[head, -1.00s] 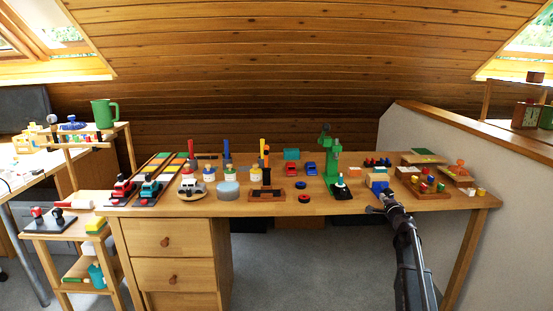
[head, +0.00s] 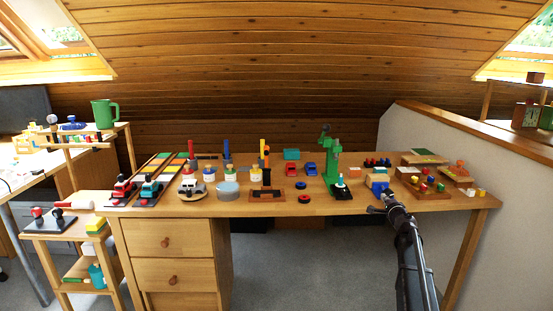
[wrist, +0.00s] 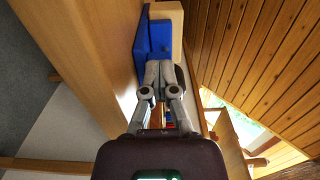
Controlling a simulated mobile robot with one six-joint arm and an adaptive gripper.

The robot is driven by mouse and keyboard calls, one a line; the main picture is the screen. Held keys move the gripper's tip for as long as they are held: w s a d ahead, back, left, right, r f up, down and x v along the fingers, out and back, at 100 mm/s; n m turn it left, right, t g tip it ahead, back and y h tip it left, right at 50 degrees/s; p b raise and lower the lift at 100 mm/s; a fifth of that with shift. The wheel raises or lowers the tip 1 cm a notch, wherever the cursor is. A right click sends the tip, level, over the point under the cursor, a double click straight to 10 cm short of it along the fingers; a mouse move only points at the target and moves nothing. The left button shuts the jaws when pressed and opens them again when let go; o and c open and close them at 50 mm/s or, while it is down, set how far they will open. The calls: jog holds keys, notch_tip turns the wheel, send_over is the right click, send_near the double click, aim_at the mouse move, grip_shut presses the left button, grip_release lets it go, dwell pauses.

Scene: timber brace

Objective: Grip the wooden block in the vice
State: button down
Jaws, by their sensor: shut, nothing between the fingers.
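A small blue body (head: 378,186), which looks like the vice, stands near the front edge of the table, right of the green press. A pale wooden block is against it; the wrist view shows the blue body (wrist: 156,38) beside the light wood (wrist: 172,12). I cannot tell whether the wood is clamped. My gripper (head: 382,202) is at the table's front edge, just in front of the blue body. In the wrist view my gripper (wrist: 160,66) is shut and empty, its tips close to the blue body; contact cannot be told.
The green press (head: 332,172) stands left of the blue body. Wooden trays with coloured pegs (head: 426,187) lie to the right. Toy cars, jars and a black-red ring (head: 303,198) crowd the table to the left. A sloping wall rises at the right.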

jog(key=shift+d+r+p, duration=0.2)
jog(key=shift+r+p, duration=0.35)
jog(key=shift+r, duration=0.1)
jog(key=shift+a, duration=0.45)
dwell(0.5)
jog(key=shift+s, duration=0.15)
jog(key=s, duration=0.5)
jog(key=shift+s, duration=0.4)
jog(key=c, duration=1.4)
grip_release()
